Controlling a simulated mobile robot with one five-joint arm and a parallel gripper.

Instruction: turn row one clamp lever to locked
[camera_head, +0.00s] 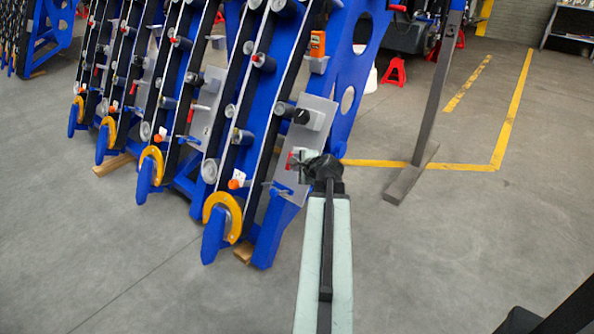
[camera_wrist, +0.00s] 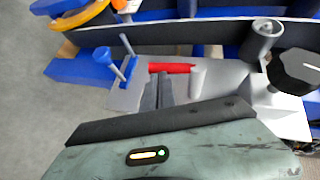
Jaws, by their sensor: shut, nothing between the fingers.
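A red lever-like bar (camera_wrist: 172,67), which looks like the clamp lever, lies across the grey plate (camera_wrist: 122,99) in the wrist view, beside a grey post (camera_wrist: 197,80). The red part also shows in the head view (camera_head: 290,160), on the nearest row's plate (camera_head: 318,107). My gripper (camera_wrist: 158,79) is shut and empty, its fingertips just below the red bar in the wrist view. I cannot tell whether they touch it. In the head view my wrist and arm partly cover the plate and hide the fingertips.
A blue pin-like handle (camera_wrist: 117,67) stands left of my fingers, and a black knob (camera_wrist: 294,71) sits at the right. An orange curved guard (camera_head: 233,215) is at the row's lower end. Open floor lies right of the chassis, around a dark post (camera_head: 437,90).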

